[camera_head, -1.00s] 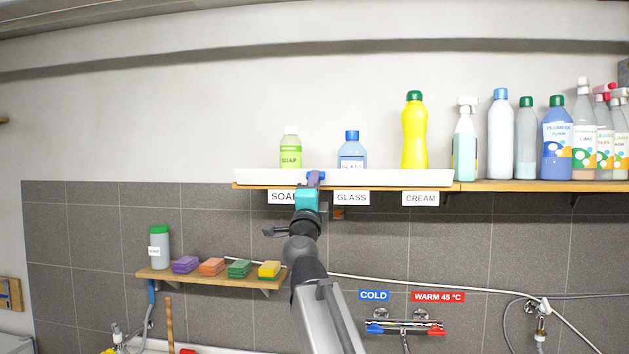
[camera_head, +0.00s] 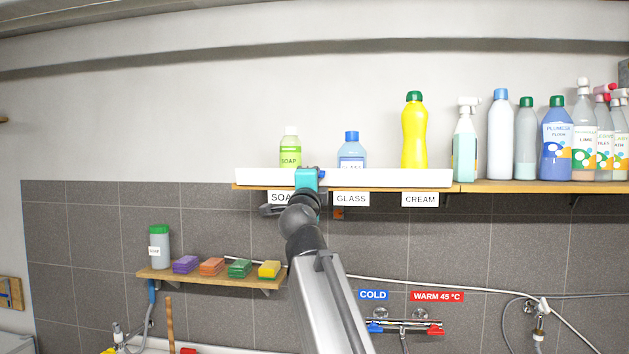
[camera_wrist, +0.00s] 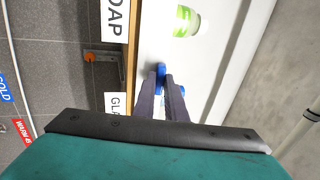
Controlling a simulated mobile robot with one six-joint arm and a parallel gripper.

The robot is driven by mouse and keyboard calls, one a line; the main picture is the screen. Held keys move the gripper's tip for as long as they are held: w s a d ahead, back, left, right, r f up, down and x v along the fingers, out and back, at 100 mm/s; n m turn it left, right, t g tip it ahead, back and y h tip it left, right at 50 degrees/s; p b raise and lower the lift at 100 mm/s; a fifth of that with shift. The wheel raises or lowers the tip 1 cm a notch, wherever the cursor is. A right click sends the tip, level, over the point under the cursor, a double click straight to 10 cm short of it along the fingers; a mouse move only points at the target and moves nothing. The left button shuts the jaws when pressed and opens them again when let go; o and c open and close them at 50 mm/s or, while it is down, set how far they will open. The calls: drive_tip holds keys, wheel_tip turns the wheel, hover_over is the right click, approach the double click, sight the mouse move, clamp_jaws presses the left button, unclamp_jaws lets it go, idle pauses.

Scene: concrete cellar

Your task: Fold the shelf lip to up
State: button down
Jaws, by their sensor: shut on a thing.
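The shelf lip (camera_head: 400,178) is a long white strip along the front of the shelf's left part. It looks upright and hides the feet of the bottles behind it. In the wrist view its white face (camera_wrist: 150,50) runs beside the wooden edge. A blue handle (camera_wrist: 160,72) sits on the lip, and a bit of it shows in the head view (camera_head: 322,174). My gripper (camera_wrist: 163,84) is shut on the blue handle. In the head view my gripper's teal body (camera_head: 307,180) hides its fingers, at the lip between the SOAP and GLASS labels.
Behind the lip stand a green soap bottle (camera_head: 290,150), a blue glass bottle (camera_head: 352,152) and a yellow bottle (camera_head: 414,135). Several more bottles stand on the shelf at right. A lower wooden shelf (camera_head: 210,275) holds sponges. An orange-tipped bracket (camera_wrist: 90,57) is under the shelf.

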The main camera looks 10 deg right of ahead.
drive_tip(key=shift+r+g, duration=0.2)
drive_tip(key=shift+g, duration=0.1)
drive_tip(key=shift+w+d+r+g+y, duration=0.1)
drive_tip(key=shift+w+r+g+y, duration=0.2)
drive_tip(key=shift+g, duration=0.3)
drive_tip(key=shift+w+d+r+g+y, duration=0.15)
drive_tip(key=shift+r+g+y, duration=0.1)
drive_tip(key=shift+g, duration=0.35)
drive_tip(key=c, duration=1.8)
unclamp_jaws()
drive_tip(key=shift+s+a, duration=0.1)
